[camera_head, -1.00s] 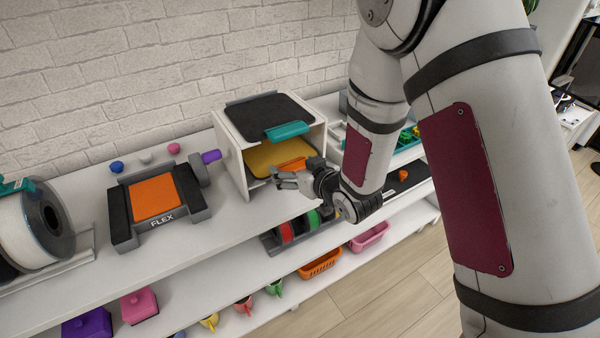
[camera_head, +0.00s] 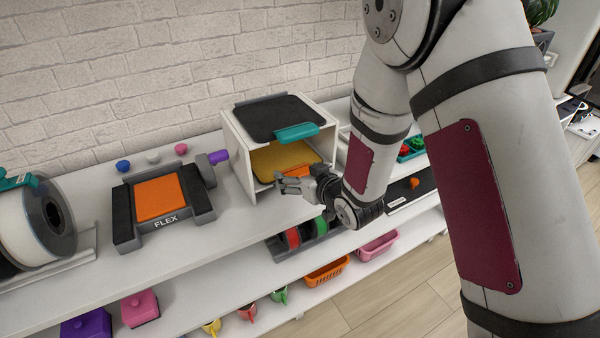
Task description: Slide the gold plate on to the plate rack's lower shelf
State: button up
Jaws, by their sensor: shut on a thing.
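The gold plate (camera_head: 280,155), with an orange grip (camera_head: 303,169) at its front edge, lies inside the lower level of the white plate rack (camera_head: 238,158). I cannot tell whether it rests fully on the lower shelf. My gripper (camera_head: 288,183) is at the rack's open front, low by the orange grip, and is shut on the gold plate. The fingers' exact contact is too small to see. My wrist partly hides the rack's right front.
A black plate with a teal grip (camera_head: 297,132) lies on the rack's upper level. An orange and black FLEX device (camera_head: 160,198) stands to the left, beside a filament spool (camera_head: 45,222). Trays with small parts (camera_head: 410,148) are to the right.

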jog(key=o, duration=1.1)
jog(key=shift+c, duration=0.2)
jog(key=shift+f, duration=0.25)
jog(key=shift+f+b, duration=0.35)
jog(key=shift+b, duration=0.2)
jog(key=shift+s+d, duration=0.1)
jog(key=shift+s+d, duration=0.2)
jog(key=shift+s, duration=0.1)
jog(key=shift+s+d, duration=0.4)
jog(key=shift+s, duration=0.15)
